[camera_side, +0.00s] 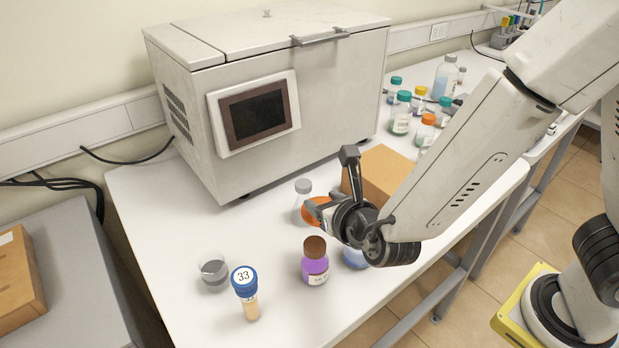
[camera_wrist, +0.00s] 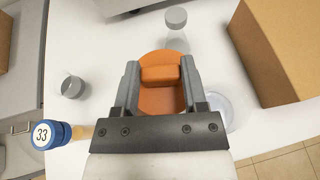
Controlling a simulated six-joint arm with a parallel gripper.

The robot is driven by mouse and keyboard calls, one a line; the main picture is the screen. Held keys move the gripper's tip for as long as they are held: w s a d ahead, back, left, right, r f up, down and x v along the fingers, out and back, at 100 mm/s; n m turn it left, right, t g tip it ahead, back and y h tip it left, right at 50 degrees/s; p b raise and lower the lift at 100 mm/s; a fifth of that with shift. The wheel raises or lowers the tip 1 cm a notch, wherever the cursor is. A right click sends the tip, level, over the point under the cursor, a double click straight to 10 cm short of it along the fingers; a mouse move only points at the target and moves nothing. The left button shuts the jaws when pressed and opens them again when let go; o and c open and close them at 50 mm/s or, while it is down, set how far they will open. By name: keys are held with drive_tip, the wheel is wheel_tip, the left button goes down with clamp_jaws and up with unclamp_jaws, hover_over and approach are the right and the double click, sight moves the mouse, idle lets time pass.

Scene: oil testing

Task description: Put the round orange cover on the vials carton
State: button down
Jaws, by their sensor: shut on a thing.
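The round orange cover (camera_wrist: 160,97) is between the two fingers of my gripper (camera_wrist: 160,68) in the wrist view. The fingers are shut on its raised block-shaped handle. In the side view only part of the cover (camera_side: 313,211) shows beside my gripper (camera_side: 334,188), which hides the rest. A plain brown cardboard carton (camera_side: 378,166) stands on the white table just behind my gripper. It also shows at the upper right of the wrist view (camera_wrist: 283,48). I cannot tell which carton is the vials carton.
A clear bottle with a grey cap (camera_side: 303,204), a purple bottle (camera_side: 315,268), a blue-capped tube marked 33 (camera_side: 247,294) and a small glass beaker (camera_side: 214,273) stand close by. A large grey machine (camera_side: 300,125) is behind. Another brown carton (camera_side: 18,283) lies at left.

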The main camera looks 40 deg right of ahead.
drive_tip(key=w+d+r+m+g+h, duration=0.2)
drive_tip(key=d+m+h, duration=0.1)
drive_tip(key=d, duration=0.9)
drive_tip(key=w+d+r+m+g+h, duration=0.1)
drive_tip(key=w+d+r+m+h, duration=0.1)
drive_tip(key=d, duration=1)
drive_tip(key=shift+d+m+g+h, duration=0.15)
drive_tip(key=shift+m+g+h, duration=0.25)
drive_tip(key=shift+m+h, duration=0.55)
drive_tip(key=shift+w+f, duration=0.1)
drive_tip(key=shift+f, duration=0.1)
hover_over(393, 174)
drive_tip(key=shift+f, duration=2.1)
drive_tip(key=shift+f, duration=1.75)
drive_tip(key=shift+f, duration=0.15)
